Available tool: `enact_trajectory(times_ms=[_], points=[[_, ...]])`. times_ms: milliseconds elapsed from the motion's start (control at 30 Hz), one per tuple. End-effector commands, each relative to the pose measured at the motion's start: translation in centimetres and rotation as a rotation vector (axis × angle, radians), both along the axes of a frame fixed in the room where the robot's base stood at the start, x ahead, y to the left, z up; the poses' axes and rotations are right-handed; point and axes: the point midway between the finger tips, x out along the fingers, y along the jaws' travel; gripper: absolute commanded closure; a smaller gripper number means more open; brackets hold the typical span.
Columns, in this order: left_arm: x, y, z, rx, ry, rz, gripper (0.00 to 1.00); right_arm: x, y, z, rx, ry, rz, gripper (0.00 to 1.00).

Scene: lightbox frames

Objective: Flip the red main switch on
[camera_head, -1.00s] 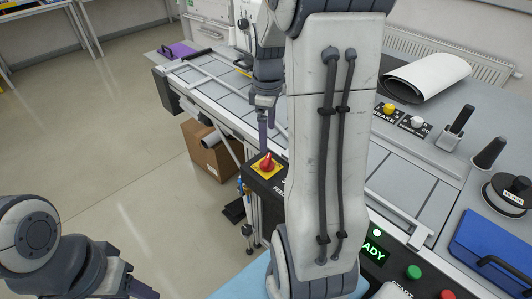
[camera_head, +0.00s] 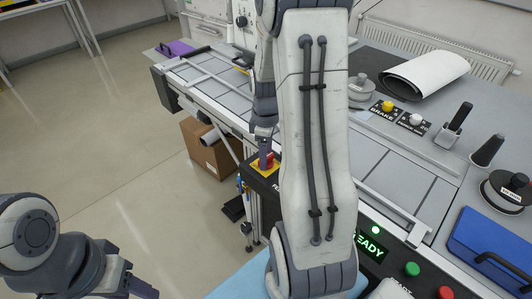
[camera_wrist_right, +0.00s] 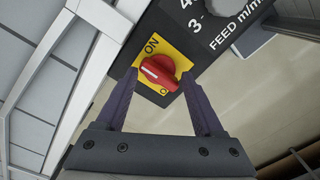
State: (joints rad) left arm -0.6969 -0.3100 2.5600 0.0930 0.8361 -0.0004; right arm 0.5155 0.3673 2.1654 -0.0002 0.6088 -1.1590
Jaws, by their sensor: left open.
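The red main switch (camera_wrist_right: 160,72) is a rotary knob on a yellow plate (camera_wrist_right: 176,48) marked ON, on the corner of a dark panel. In the head view the switch (camera_head: 271,159) is partly covered by my right gripper (camera_head: 265,160). In the right wrist view my right gripper (camera_wrist_right: 165,95) is open, its two fingers on either side of the knob; I cannot tell whether they touch it. My left gripper (camera_head: 140,290) is open and empty at the bottom left of the head view, away from the machine.
The panel carries a lit READY display (camera_head: 370,248), a green button (camera_head: 412,269) and a red button (camera_head: 445,292). A blue case (camera_head: 490,245) and a spool (camera_head: 507,190) stand to the right. A cardboard box (camera_head: 205,150) is under the machine. The floor at left is clear.

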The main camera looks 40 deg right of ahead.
Motion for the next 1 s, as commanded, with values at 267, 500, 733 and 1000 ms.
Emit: enact_trajectory(times_ms=[267, 500, 733, 1000], points=[[0.0, 0.0, 0.0, 0.0, 0.0, 0.0, 0.5, 0.0, 0.0, 0.0, 0.001, 0.001, -0.006, 0.86], [0.0, 0.0, 0.5, 0.0, 0.0, 0.0, 0.5, 0.0, 0.0, 0.1, 0.001, 0.001, -0.083, 0.85], [0.0, 0.0, 1.1, 0.0, 0.0, 0.0, 0.5, 0.0, 0.0, 0.2, 0.001, 0.001, -0.241, 0.83], [0.0, 0.0, 1.8, 0.0, 0.0, 0.0, 0.5, 0.0, 0.0, 0.1, 0.001, 0.001, -0.427, 0.83]])
